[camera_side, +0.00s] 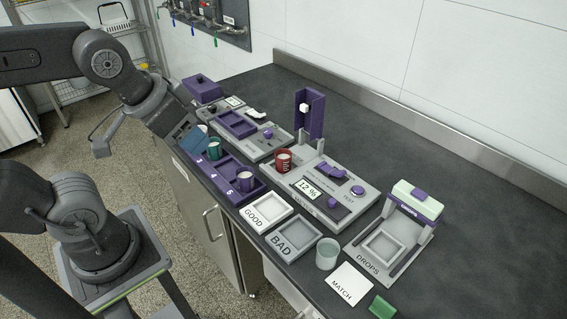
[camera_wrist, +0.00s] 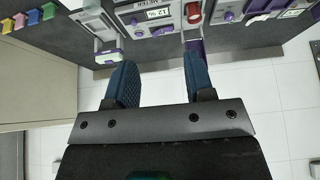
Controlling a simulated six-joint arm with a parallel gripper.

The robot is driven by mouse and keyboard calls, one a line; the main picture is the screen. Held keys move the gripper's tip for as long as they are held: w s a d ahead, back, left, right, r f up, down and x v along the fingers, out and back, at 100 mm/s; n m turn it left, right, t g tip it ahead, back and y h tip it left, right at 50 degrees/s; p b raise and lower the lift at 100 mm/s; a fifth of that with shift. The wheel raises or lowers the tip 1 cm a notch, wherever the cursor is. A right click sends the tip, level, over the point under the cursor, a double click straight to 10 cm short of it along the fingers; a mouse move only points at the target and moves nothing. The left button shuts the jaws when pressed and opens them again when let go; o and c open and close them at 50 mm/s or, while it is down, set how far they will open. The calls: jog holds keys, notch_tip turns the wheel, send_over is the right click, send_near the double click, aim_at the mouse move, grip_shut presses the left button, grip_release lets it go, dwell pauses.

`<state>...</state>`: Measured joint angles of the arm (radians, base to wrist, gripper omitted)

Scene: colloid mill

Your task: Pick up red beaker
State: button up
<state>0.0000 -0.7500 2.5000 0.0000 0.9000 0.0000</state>
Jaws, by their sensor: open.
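The red beaker (camera_side: 283,161) stands upright with pale contents on the left end of the grey meter unit (camera_side: 360,207), in front of a purple upright stand (camera_side: 310,112). It also shows as a red round shape near the top of the wrist view (camera_wrist: 194,12), beside the "12 %" display. My gripper (camera_side: 194,140) is at the left of the bench in the side view, left of the red beaker and apart from it. Its blue fingers (camera_wrist: 157,66) are spread with nothing between them. In the side view it partly covers the rack and a white beaker.
A teal beaker (camera_side: 214,148) and a purple beaker (camera_side: 245,181) stand in the purple rack (camera_side: 225,183). GOOD (camera_side: 265,213) and BAD (camera_side: 293,239) trays, a clear beaker (camera_side: 327,254) and the DROPS unit (camera_side: 384,246) lie to the right. The back of the bench is clear.

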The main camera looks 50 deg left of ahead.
jog(key=o, duration=0.5)
jog(key=shift+o, duration=0.2)
jog(key=n+g, duration=0.5)
jog(key=n, duration=1.1)
send_over(283, 161)
jog(key=w, duration=0.1)
notch_tip(283, 161, down, 13)
jog(key=shift+w+a+f, duration=0.1)
jog(key=shift+a+f, duration=0.1)
jog(key=shift+f, duration=2.2)
jog(key=shift+w+a+f, duration=0.15)
jog(key=shift+f, duration=2.2)
jog(key=shift+w+a+f, duration=0.1)
jog(key=shift+a+f, duration=0.1)
jog(key=shift+f, duration=2.2)
